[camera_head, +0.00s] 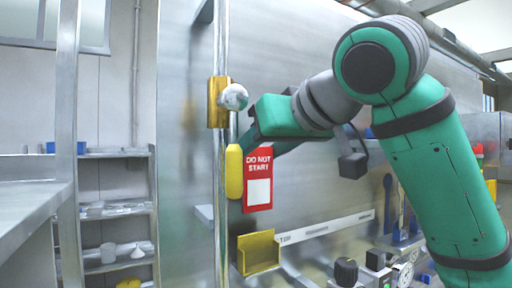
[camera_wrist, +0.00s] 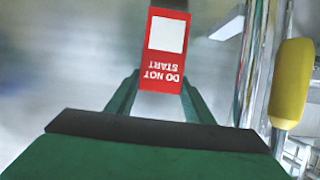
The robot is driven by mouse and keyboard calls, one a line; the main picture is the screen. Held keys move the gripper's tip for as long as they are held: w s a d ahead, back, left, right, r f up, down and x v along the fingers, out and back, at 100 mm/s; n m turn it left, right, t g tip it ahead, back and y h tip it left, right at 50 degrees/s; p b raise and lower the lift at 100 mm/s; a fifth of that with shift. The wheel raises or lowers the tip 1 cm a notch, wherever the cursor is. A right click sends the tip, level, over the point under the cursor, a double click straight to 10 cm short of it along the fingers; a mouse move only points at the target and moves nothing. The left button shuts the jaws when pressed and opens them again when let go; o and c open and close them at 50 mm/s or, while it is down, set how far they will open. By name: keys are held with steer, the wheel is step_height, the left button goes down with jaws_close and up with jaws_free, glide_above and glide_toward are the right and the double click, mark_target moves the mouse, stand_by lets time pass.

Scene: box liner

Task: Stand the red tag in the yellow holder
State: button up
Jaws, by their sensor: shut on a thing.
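The red tag (camera_head: 258,165) reads DO NOT START and has a white panel. My gripper (camera_head: 256,143) is shut on its upper edge, and the tag hangs upright in the air. In the wrist view the tag (camera_wrist: 163,70) shows upside down between the green fingers (camera_wrist: 160,92). The yellow holder (camera_head: 258,252) is an open-fronted pocket below the tag, fixed at the left end of a white labelled strip. The tag is clear of the holder, with a gap between them. The holder cannot be made out in the wrist view.
A yellow handle (camera_head: 234,172) hangs by the vertical metal pole (camera_head: 220,240), close left of the tag; the handle (camera_wrist: 291,84) also shows at right in the wrist view. A brass block (camera_head: 216,102) and round knob (camera_head: 234,97) are above. Black knobs (camera_head: 346,271) stand lower right.

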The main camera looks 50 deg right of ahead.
mark_target(259, 200)
steer(key=shift+f, duration=4.4)
steer(key=o, duration=1.4)
steer(key=shift+s, duration=0.1)
steer(key=v, duration=1.1)
